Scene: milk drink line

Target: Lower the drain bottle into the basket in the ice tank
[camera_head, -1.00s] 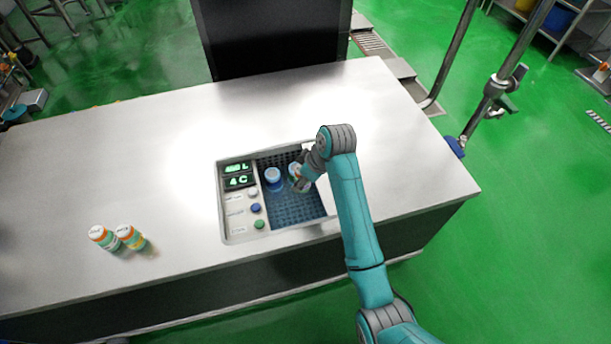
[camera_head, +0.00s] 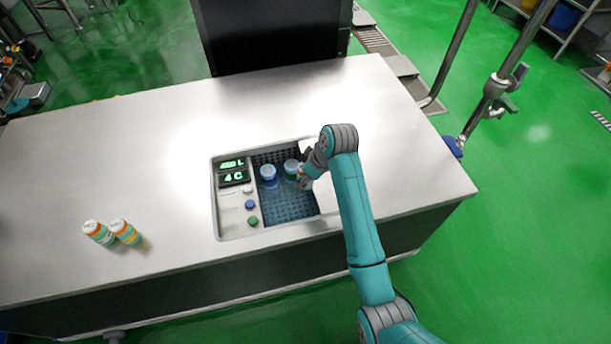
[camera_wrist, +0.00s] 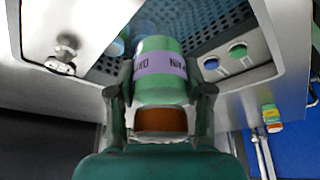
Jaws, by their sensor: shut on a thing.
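My gripper (camera_wrist: 162,95) is shut on the drain bottle (camera_wrist: 160,90), a green bottle with a lilac label and a brown-orange cap. Its dark label letters are only partly readable. In the head view my gripper (camera_head: 306,171) is over the right side of the tank, and mostly hides the bottle. The ice tank (camera_head: 232,231) is set into the counter, with a dark blue perforated basket (camera_head: 287,207) inside. Whether the bottle touches the basket floor I cannot tell.
A blue-topped container (camera_head: 268,173) stands in the tank's back left, and another round top (camera_head: 291,167) is close beside my gripper. A panel (camera_head: 234,178) with a display and buttons lines the tank's left. Two orange-capped bottles (camera_head: 97,232) (camera_head: 124,231) stand on the counter left.

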